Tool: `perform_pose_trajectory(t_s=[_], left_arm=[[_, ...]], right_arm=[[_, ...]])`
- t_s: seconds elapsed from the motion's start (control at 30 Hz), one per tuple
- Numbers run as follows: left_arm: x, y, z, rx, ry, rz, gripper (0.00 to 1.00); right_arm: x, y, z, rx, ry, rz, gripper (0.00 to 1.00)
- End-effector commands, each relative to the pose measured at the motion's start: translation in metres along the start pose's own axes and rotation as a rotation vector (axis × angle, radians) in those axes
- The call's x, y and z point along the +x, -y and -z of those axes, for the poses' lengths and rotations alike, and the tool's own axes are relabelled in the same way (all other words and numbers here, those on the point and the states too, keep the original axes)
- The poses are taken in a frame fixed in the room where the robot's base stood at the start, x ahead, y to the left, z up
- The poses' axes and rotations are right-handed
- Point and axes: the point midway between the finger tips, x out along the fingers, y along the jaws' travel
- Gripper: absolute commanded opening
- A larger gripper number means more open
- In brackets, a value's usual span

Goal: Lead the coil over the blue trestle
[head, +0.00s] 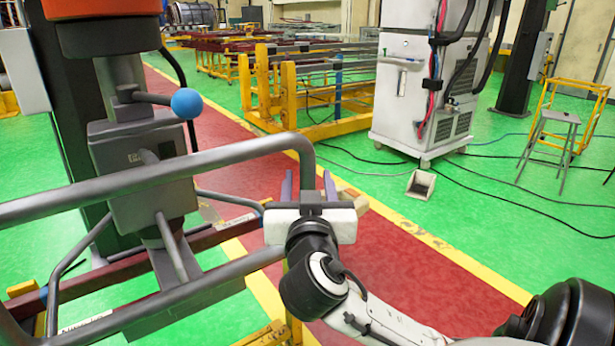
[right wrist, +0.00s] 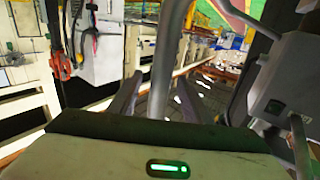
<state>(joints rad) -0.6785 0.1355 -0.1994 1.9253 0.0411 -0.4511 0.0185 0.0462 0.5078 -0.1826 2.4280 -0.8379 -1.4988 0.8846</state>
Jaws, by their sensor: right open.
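The coil (head: 155,174) is a thick grey bar bent into a long loop. It comes in from the left in the head view, turns down at its rounded right end and runs back to the lower left. My right gripper (head: 307,182) is at that end, its fingers open on either side of the bar. In the right wrist view the coil bar (right wrist: 171,45) passes between the open fingers of the gripper (right wrist: 155,100). I cannot tell whether they touch it. No plainly blue trestle can be made out. My left gripper is not in view.
A grey machine head (head: 140,165) with a blue ball handle (head: 187,103) stands beside the coil. A red beam (head: 110,275) with yellow and blue parts lies below. Yellow racks (head: 262,85) and a white cabinet (head: 410,95) stand behind. The red walkway (head: 400,260) is clear at right.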

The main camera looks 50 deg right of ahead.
Motion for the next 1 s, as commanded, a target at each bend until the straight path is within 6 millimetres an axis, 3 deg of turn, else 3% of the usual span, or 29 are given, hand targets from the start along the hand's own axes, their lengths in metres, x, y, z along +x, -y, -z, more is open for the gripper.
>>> perform_pose_trajectory(t_s=[0.1, 0.3, 0.67, 0.9, 1.0], left_arm=[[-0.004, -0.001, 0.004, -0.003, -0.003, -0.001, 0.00], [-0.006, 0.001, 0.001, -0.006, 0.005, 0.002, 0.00], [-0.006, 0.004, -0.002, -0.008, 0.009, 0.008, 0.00], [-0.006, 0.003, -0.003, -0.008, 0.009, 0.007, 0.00], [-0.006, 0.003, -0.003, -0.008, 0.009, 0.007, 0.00]], right_arm=[[0.020, -0.001, 0.002, -0.003, 0.000, -0.003, 0.44], [0.039, 0.000, 0.001, -0.001, 0.001, 0.000, 0.44], [0.043, 0.000, 0.000, 0.001, 0.002, 0.001, 0.44], [0.043, 0.000, -0.001, 0.001, 0.003, 0.001, 0.04], [0.043, 0.000, -0.001, 0.000, 0.003, 0.001, 0.00]])
